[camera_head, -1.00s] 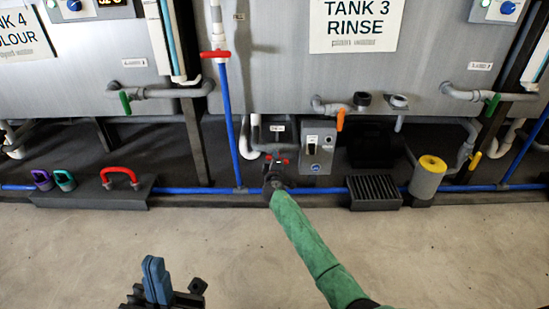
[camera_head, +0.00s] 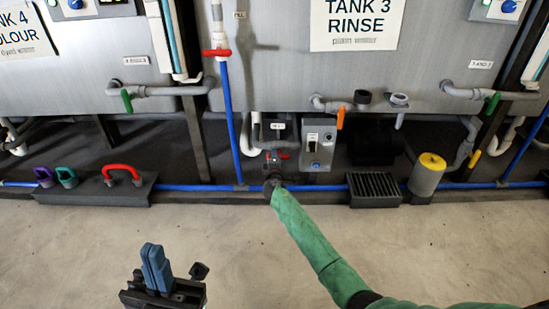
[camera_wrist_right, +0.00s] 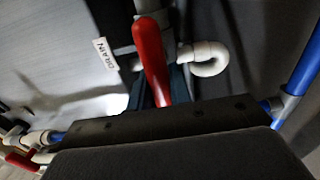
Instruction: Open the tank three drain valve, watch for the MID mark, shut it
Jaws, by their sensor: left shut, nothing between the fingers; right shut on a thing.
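The TANK 3 RINSE sign (camera_head: 357,22) is on the grey tank at the top of the head view. Under this tank, my right gripper (camera_head: 275,170) is at a small red handle (camera_head: 283,155), largely hidden by my wrist. In the right wrist view the red handle (camera_wrist_right: 150,55) stands between my blue fingers (camera_wrist_right: 160,97), next to a DRAIN label (camera_wrist_right: 107,60). My right gripper is shut on it. My left gripper (camera_head: 155,262) is shut and empty above the floor at lower left. I cannot make out a MID mark.
A grey switch box (camera_head: 318,147) stands just right of the handle. A blue pipe (camera_head: 228,125) rises to its left. A black grate (camera_head: 375,187) and a yellow-topped cylinder (camera_head: 427,178) sit further right. A rack (camera_head: 95,192) with coloured handles is at left. The front floor is clear.

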